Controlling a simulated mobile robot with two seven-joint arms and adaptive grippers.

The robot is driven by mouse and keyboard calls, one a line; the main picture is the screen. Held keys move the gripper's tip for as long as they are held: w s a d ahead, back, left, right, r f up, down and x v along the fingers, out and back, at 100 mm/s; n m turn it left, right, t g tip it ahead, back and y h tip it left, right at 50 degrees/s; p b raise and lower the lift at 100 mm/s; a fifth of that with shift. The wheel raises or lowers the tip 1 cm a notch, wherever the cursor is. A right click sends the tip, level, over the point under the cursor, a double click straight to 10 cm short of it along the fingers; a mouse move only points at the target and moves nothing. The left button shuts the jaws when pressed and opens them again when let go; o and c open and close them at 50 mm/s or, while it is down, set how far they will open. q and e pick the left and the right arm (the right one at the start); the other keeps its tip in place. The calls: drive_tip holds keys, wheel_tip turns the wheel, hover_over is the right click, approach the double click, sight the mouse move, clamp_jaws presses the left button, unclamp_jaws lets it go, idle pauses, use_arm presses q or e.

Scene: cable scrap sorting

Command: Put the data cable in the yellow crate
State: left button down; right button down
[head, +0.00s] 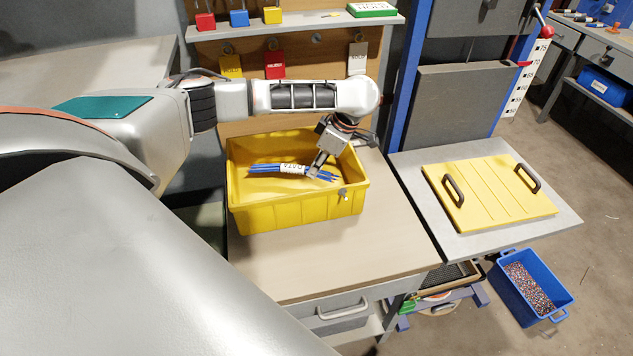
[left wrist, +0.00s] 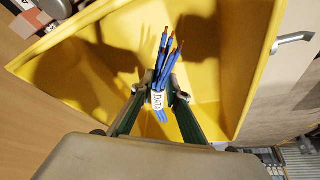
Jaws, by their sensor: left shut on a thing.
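The data cable (head: 270,170) is a bundle of blue lengths with copper ends and a white label reading DATA. It lies level inside the opening of the yellow crate (head: 297,213), which stands on the workbench. My left gripper (head: 318,168) reaches down into the crate and is shut on the bundle near its label. In the left wrist view the data cable (left wrist: 162,75) is between the two fingers (left wrist: 159,97), with the yellow crate (left wrist: 225,60) around and below it. I cannot tell whether the bundle touches the crate floor. My right gripper is not in view.
A yellow lid (head: 488,190) with two dark handles lies on the grey table to the right. A blue bin (head: 515,305) of granules stands on the floor. A shelf (head: 300,26) with small padlocks is behind the crate. The bench front (head: 330,265) is clear.

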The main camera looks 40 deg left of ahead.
use_arm(q)
wheel_tip(320, 180, down, 6)
drive_tip(key=shift+f+b, duration=0.1)
drive_tip(key=shift+b, duration=0.7)
drive_tip(key=c, duration=1.9)
unclamp_jaws()
